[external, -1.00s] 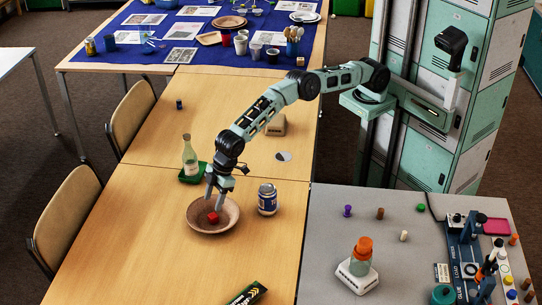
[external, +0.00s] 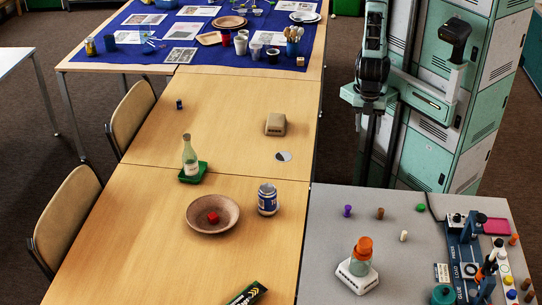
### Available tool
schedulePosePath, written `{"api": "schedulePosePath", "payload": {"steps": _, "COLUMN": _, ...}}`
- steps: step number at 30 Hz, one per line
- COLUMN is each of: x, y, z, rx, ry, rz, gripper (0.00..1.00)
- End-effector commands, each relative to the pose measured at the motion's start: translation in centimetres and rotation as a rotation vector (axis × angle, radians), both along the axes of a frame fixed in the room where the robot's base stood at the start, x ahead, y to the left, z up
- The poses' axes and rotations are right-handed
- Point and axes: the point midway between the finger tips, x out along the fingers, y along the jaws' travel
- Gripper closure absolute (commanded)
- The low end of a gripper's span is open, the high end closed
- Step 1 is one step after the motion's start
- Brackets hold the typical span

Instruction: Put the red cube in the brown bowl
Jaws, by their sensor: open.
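The red cube (external: 213,217) lies inside the brown bowl (external: 229,207), near the middle of its floor. The bowl stands upright on the wooden table, with nothing of mine touching it. My arm is drawn back to the column at the upper right, folded upright.
A dark green box (external: 247,294) lies at the front edge. A grey bench (external: 330,217) with small parts is at right.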

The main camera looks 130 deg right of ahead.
Motion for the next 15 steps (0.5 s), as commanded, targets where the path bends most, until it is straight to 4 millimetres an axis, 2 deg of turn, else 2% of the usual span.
{"api": "schedulePosePath", "payload": {"steps": 1, "x": -2.7, "y": -1.2, "z": 0.0, "rx": -0.017, "ry": 0.004, "rz": 0.017, "gripper": 0.48}}
{"api": "schedulePosePath", "payload": {"steps": 3, "x": -5.6, "y": -2.5, "z": -0.3, "rx": -0.036, "ry": 0.013, "rz": 0.034, "gripper": 0.48}}
{"api": "schedulePosePath", "payload": {"steps": 6, "x": -8.3, "y": -4.1, "z": -0.8, "rx": -0.054, "ry": 0.020, "rz": 0.046, "gripper": 0.48}}
{"api": "schedulePosePath", "payload": {"steps": 10, "x": -9.8, "y": -5.0, "z": -1.2, "rx": -0.065, "ry": 0.024, "rz": 0.053, "gripper": 0.48}}
{"api": "schedulePosePath", "payload": {"steps": 15, "x": -10.0, "y": -5.1, "z": -1.3, "rx": -0.066, "ry": 0.026, "rz": 0.053, "gripper": 0.48}}
